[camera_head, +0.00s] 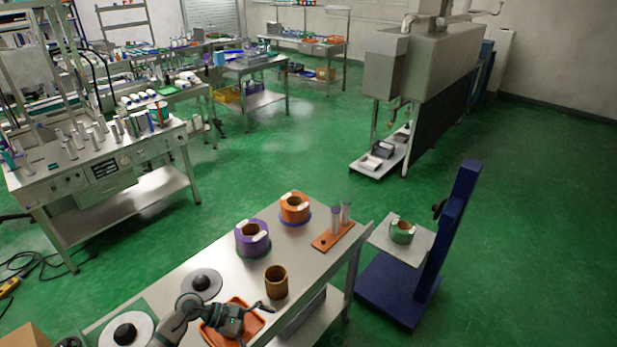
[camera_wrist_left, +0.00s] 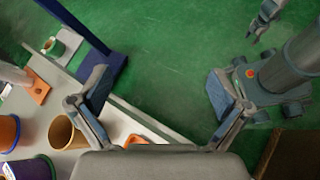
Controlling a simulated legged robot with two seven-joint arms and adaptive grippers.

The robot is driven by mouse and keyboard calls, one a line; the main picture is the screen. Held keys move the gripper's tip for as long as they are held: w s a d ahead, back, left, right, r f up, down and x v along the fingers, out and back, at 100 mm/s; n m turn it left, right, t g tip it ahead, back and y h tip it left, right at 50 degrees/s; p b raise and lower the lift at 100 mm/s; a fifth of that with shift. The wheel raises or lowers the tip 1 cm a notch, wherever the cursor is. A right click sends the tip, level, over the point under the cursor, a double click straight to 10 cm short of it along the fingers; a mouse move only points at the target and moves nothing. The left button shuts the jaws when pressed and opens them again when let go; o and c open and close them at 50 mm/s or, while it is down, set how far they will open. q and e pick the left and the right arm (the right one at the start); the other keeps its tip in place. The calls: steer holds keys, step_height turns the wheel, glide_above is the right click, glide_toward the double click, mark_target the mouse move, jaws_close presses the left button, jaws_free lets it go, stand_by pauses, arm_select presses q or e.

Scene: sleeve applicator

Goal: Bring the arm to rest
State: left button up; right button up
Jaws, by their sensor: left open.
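My left arm comes in at the bottom of the head view, over the metal table (camera_head: 205,262). My left gripper (camera_head: 262,308) is above an orange tray (camera_head: 257,328) and beside a brown cup (camera_head: 276,283). In the left wrist view, the left gripper's (camera_wrist_left: 160,90) two fingers are wide apart, with only green floor and the table edge showing between them. A dark gripper (camera_wrist_left: 262,20), seemingly my right one, shows at the upper right of that view.
A purple spool (camera_head: 252,238), an orange spool (camera_head: 294,208) and an orange block with posts (camera_head: 332,236) stand on the table. A blue stand (camera_head: 449,235) with a green roll (camera_head: 402,231) is to the right. Open green floor lies beyond.

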arm_select(q)
steer(key=w+d+r+n+t+h, duration=0.2)
steer(key=d+r+n+t+h, duration=0.55)
steer(key=n, duration=0.45)
steer(key=w+a+n+t+y, duration=0.2)
steer(key=a+n+t+y, duration=1)
steer(key=n, duration=1.1)
steer(key=s+a+f+n+g+y, duration=0.45)
steer(key=f+n+y, duration=0.35)
steer(key=f+n, duration=0.25)
steer(key=s+f+n+g, duration=0.5)
steer(key=s+f+g, duration=0.15)
steer(key=s, duration=0.45)
steer(key=s+f+n+g, duration=0.5)
steer(key=s+f+n, duration=0.15)
steer(key=s, duration=0.55)
step_height(320, 180, down, 28)
steer(key=s+m+g, duration=0.1)
steer(key=s, duration=0.2)
steer(key=s+a+f, duration=0.2)
steer(key=s+f, duration=0.5)
steer(key=s, duration=0.1)
steer(key=s+a+f+g, duration=0.1)
steer(key=s+f, duration=0.7)
steer(key=shift+s+a, duration=0.15)
steer(key=shift+a, duration=0.2)
